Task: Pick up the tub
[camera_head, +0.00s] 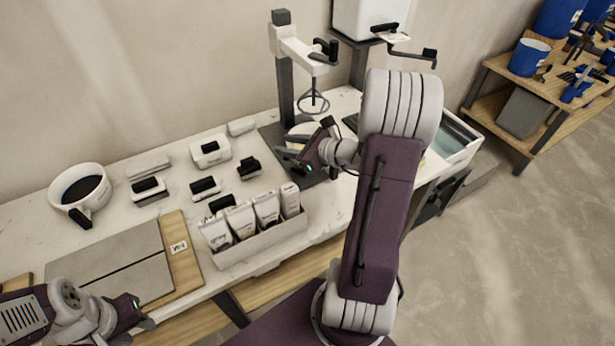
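A pale round tub (304,128) stands on the dark base of the mixing stand, below its whisk, partly hidden by my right gripper. My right gripper (290,151) is at the tub's near side, with its fingers apart. I cannot tell whether they touch the tub. A second white round vessel with a handle and dark inside, like a bucket (80,188), stands at the left of the bench. My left gripper (146,322) is low at the left, by the bench's front edge, away from both. Its fingers are too small to read.
The mixing stand (285,85) rises close behind my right gripper. A white rack (262,243) of several pouches stands at the bench front. Grey tiles (105,265) lie on the left, and several small dark-topped blocks (206,187) lie mid-bench. A shelf with blue buckets (528,57) is at far right.

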